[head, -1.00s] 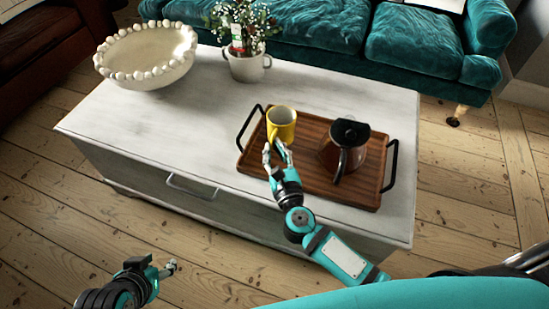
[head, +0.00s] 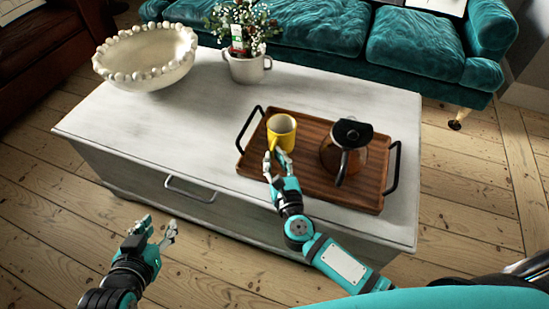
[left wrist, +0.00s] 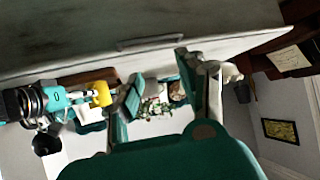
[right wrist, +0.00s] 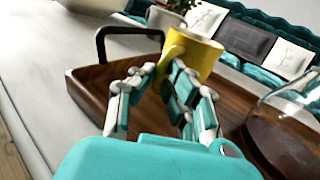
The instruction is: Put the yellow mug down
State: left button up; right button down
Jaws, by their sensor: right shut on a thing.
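The yellow mug (head: 282,132) is upright at the left part of the wooden tray (head: 330,192), on the white table. It also shows in the right wrist view (right wrist: 192,55) and the left wrist view (left wrist: 103,93). My right gripper (head: 275,160) is shut on the mug's handle from the near side. In the right wrist view its fingers (right wrist: 160,88) hide the mug's lower part, so I cannot tell whether its base touches the tray. My left gripper (head: 158,232) is open and empty, in front of the table, with its fingers apart.
A glass coffee pot (head: 343,150) with a black lid stands on the tray right of the mug. The tray has black handles at both ends. A beaded bowl (head: 146,66) and a potted plant (head: 247,68) stand further back. The table's left middle is clear.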

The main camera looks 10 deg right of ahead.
jog(key=c, duration=1.4)
grip_release()
